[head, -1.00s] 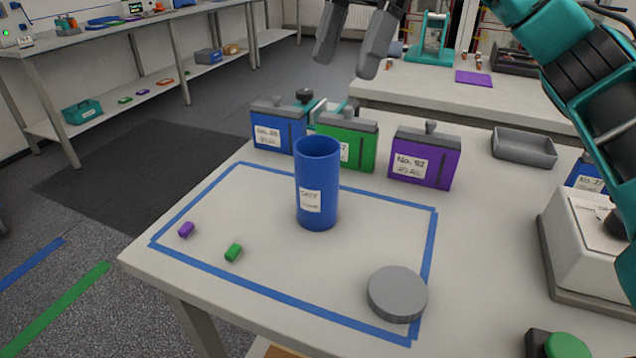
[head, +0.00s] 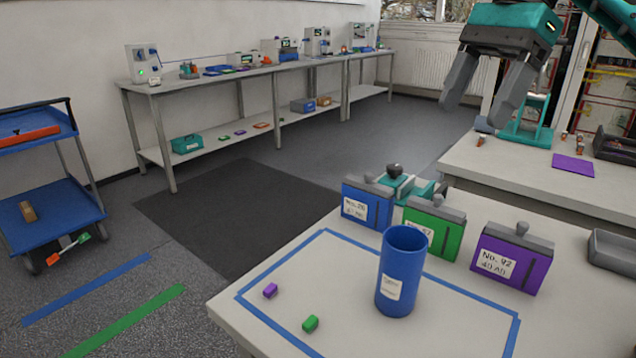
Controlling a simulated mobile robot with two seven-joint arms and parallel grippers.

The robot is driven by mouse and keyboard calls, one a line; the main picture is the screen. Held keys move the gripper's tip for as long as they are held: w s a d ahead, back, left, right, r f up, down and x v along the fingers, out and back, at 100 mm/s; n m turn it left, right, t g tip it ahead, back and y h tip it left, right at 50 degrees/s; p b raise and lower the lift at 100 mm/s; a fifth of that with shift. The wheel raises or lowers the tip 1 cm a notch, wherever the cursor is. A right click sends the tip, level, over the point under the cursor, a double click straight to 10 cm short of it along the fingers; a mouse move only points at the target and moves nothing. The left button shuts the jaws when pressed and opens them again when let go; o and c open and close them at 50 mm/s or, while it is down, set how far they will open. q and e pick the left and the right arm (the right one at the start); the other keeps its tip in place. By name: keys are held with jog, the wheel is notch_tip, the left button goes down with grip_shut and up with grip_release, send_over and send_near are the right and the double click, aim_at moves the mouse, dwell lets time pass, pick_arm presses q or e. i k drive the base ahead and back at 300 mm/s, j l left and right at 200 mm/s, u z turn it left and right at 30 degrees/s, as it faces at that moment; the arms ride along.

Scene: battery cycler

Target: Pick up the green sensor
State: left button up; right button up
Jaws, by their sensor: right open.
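The green sensor (head: 310,323) is a small green block lying on the white table inside a blue tape outline. A similar purple block (head: 270,290) lies beside it, a little farther left. My right gripper (head: 480,118) hangs open and empty at the upper right, high above the table and well away from the green sensor. My left gripper is not in view.
A tall blue cylinder (head: 400,272) stands right of the green sensor. Behind it are blue (head: 365,203), green (head: 433,227) and purple (head: 511,257) labelled boxes. A grey tray (head: 612,258) sits at the right edge. The tabletop around the sensor is clear.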

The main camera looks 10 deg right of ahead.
aim_at(312, 321)
jog(key=k+j, duration=0.75)
jog(key=k, duration=0.1)
